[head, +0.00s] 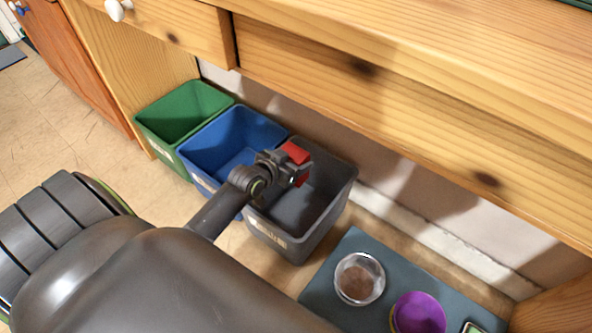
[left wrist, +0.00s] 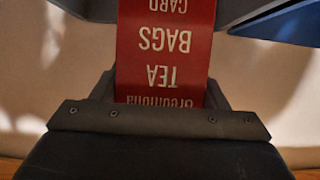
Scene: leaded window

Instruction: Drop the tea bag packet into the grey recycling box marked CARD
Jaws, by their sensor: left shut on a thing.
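The red tea bag packet (head: 296,152) is in my left gripper (head: 290,166), above the grey box. In the left wrist view the packet (left wrist: 165,45) shows its red face with upside-down white lettering that includes TEA BAGS and CARD. My left gripper is shut on it. The grey recycling box (head: 329,205) stands open on the floor, right of the blue box. Its front label is too small to read, and the gripper hides part of its opening. My right gripper is not in view.
A green box (head: 163,141) and a blue box (head: 205,140) stand left of the grey one. A wooden counter (head: 400,95) overhangs behind. A dark mat (head: 330,273) at the right holds a clear bowl (head: 359,278) and a purple bowl (head: 418,314).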

